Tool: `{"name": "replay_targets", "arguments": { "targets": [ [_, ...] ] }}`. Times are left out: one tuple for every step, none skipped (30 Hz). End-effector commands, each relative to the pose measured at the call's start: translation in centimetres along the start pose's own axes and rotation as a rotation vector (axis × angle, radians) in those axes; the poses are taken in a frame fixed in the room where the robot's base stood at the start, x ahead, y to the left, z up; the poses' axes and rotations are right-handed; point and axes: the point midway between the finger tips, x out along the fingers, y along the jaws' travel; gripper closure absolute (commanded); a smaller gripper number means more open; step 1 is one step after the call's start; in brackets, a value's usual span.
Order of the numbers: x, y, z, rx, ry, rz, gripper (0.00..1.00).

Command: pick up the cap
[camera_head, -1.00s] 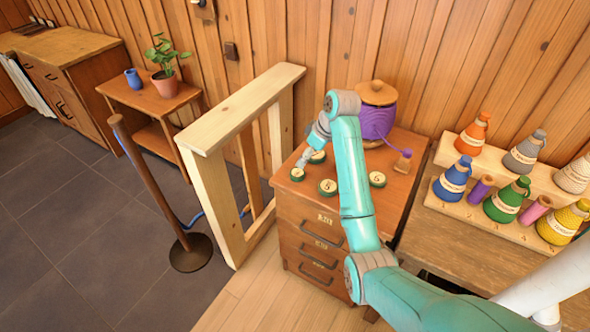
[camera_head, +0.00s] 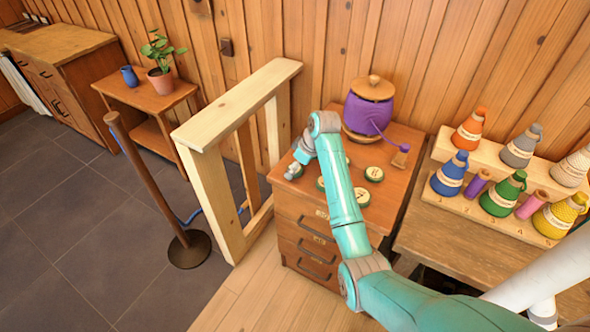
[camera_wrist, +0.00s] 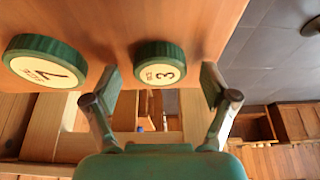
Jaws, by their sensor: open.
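Several round green caps with cream, numbered faces lie on the wooden drawer cabinet. In the wrist view a cap marked 3 (camera_wrist: 158,52) appears between the fingertips of my gripper (camera_wrist: 158,82). The fingers are apart, with a visible gap on both sides of that cap. A second cap (camera_wrist: 48,58), its number hard to read, lies to the left, outside the fingers. In the head view my gripper (camera_head: 293,172) is at the cabinet top's left edge. More caps (camera_head: 373,174) (camera_head: 361,197) lie to its right, one (camera_head: 320,184) partly behind my arm.
A pale wooden frame (camera_head: 215,190) stands close on the left. A stepped rack (camera_head: 437,190) with coloured cone-shaped bottles stands on the right.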

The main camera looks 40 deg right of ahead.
Motion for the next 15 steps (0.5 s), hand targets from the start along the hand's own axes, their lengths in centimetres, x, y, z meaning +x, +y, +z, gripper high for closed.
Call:
{"name": "replay_targets", "arguments": {
  "targets": [
    [-0.01, 0.00, 0.00, 0.000, 0.000, 0.000, 0.15],
    [-0.01, 0.00, 0.00, 0.000, 0.000, 0.000, 0.18],
    [-0.02, 0.00, 0.00, 0.000, 0.000, 0.000, 0.28],
    [-0.02, 0.00, 0.00, 0.000, 0.000, 0.000, 0.35],
    [-0.02, 0.00, 0.00, 0.000, 0.000, 0.000, 0.43],
    [-0.02, 0.00, 0.00, 0.000, 0.000, 0.000, 0.53],
    [-0.03, 0.00, 0.00, 0.000, 0.000, 0.000, 0.60],
    [-0.02, 0.00, 0.00, 0.000, 0.000, 0.000, 0.64],
    [-0.02, 0.00, 0.01, 0.000, 0.000, 0.000, 0.64],
    [-0.01, 0.00, 0.01, 0.000, 0.000, 0.000, 0.64],
    [-0.01, 0.00, 0.01, 0.000, 0.000, 0.000, 0.64],
    [-0.01, 0.00, 0.01, 0.001, 0.000, 0.000, 0.64],
    [-0.01, 0.00, 0.02, 0.001, 0.000, 0.000, 0.64],
    [-0.01, 0.00, 0.02, 0.001, 0.000, 0.000, 0.64],
    [0.00, -0.01, 0.02, 0.001, 0.000, 0.000, 0.64]
  ]
}}
